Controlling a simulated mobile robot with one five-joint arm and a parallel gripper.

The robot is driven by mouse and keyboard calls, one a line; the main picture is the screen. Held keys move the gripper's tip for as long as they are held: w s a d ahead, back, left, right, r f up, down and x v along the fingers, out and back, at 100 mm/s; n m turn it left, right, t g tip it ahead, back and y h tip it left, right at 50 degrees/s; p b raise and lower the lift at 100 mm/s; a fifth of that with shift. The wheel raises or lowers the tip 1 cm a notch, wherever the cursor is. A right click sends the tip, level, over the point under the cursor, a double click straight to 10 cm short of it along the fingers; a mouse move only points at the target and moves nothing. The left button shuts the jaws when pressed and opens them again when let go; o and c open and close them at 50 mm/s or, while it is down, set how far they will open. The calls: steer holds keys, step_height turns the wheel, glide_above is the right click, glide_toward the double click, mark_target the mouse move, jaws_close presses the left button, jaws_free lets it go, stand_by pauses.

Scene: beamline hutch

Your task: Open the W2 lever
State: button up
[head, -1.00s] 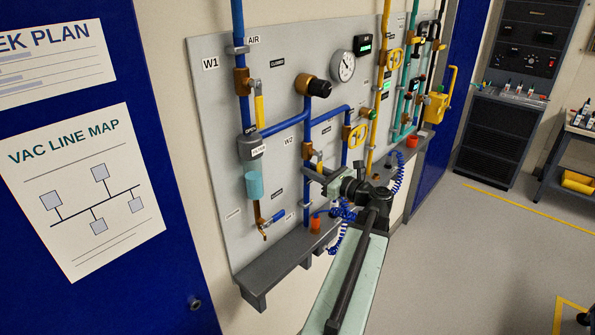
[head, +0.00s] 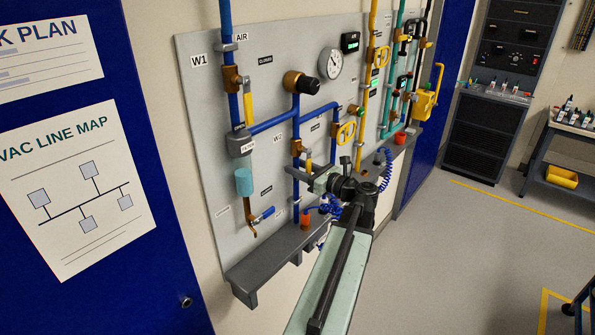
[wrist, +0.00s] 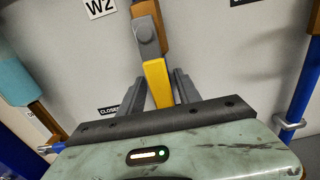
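The W2 lever has a yellow handle (wrist: 158,86) hanging down from a grey hub (wrist: 147,38) on a brass valve, below the W2 label (wrist: 99,8) in the wrist view. In the head view the W2 lever (head: 308,160) shows as a small yellow piece beside its brass valve (head: 297,147). My gripper (wrist: 158,92) is open, with one dark finger on each side of the yellow handle. Gaps show between handle and fingers. The handle's lower end is hidden behind my gripper body. My gripper also shows at the panel in the head view (head: 306,177).
A "CLOSED" label (wrist: 109,110) is left of the handle. Blue pipes (head: 296,115), a gauge (head: 331,64), a yellow-handled W1 valve (head: 231,78) and a light-blue filter cup (head: 243,182) surround it. A grey ledge (head: 262,268) juts out below. Floor (head: 440,260) at right is clear.

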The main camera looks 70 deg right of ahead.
mark_target(309, 172)
steer(key=shift+s, duration=0.2)
steer(key=v, duration=0.7)
steer(key=shift+s+a, duration=0.15)
steer(key=shift+s, duration=0.2)
steer(key=shift+s, duration=0.1)
